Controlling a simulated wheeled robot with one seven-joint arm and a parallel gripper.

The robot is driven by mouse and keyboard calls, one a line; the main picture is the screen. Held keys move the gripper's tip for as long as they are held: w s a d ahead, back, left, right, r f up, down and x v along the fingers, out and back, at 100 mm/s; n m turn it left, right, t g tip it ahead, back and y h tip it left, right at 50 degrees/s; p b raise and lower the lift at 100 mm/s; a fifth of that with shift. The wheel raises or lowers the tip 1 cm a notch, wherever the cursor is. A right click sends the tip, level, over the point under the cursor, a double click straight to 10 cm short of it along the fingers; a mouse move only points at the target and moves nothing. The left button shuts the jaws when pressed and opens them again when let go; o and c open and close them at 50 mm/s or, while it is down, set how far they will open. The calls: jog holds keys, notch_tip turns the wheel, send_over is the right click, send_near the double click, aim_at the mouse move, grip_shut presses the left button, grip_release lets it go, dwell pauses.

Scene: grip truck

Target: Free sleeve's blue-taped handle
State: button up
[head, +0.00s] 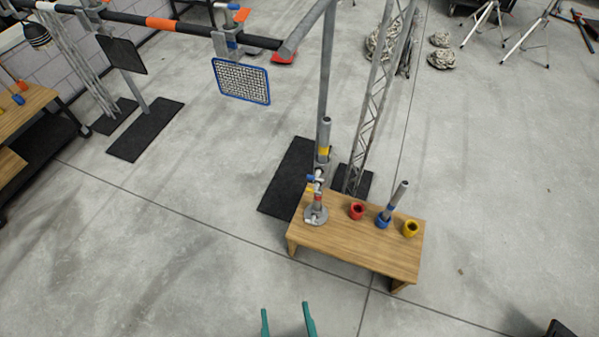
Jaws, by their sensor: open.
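A small wooden table (350,243) stands right of centre. On its left end is a round grey base with an upright post (316,208) bearing a red band. Another grey tube (398,196) with a blue band leans tilted to the right in a blue cup (383,221). My gripper (287,318) is open and empty at the bottom edge, in front of the table.
A red cup (356,211) and a yellow cup (410,228) flank the blue cup. Behind the table stand a lattice truss (378,100) and a dark mat (288,180). A horizontal bar (190,29) with a blue-framed panel (241,81) hangs upper left.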

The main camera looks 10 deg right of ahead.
jog(key=w+d+f+m+t+h, duration=0.1)
jog(key=w+f+m+t+h, duration=0.15)
jog(key=w+m, duration=0.5)
jog(key=m+g+h, duration=0.3)
jog(key=m+h, duration=0.4)
jog(key=m, duration=2.5)
send_near(316, 177)
jog(key=x, duration=0.6)
jog(key=f+x, duration=0.1)
jog(key=x, duration=0.3)
jog(key=c, duration=1.1)
jog(key=shift+o, duration=0.2)
